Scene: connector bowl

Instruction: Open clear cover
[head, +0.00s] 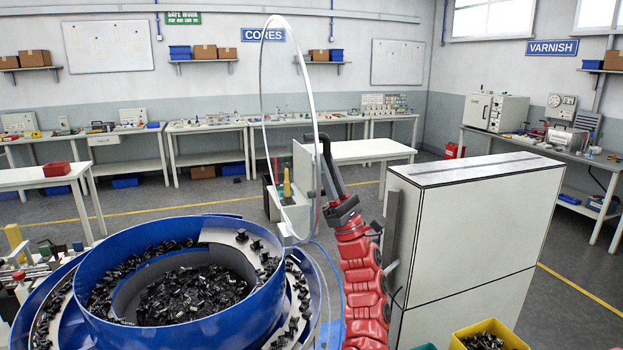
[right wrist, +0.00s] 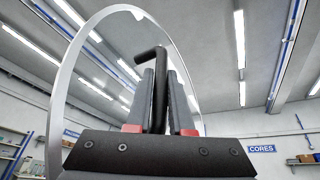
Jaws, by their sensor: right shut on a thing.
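The clear cover (head: 311,110) stands raised on edge, nearly upright, beyond the right side of the blue bowl (head: 170,322). Its pale rim shows as a tall narrow loop, and the room is visible through it. My right gripper (head: 328,172) is shut on the cover's black handle (head: 325,148). In the right wrist view the handle (right wrist: 151,54) sits between the two fingers (right wrist: 160,98), with the cover's rim (right wrist: 62,85) arching behind. The bowl's top is uncovered, and many small black connectors (head: 190,295) lie inside. My left gripper is out of view.
A white cabinet (head: 465,225) stands close to the right of my right arm. A yellow bin (head: 488,336) with black parts is at the bottom right. A white table (head: 365,152) stands behind the cover. Workbenches line the walls, with open floor between.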

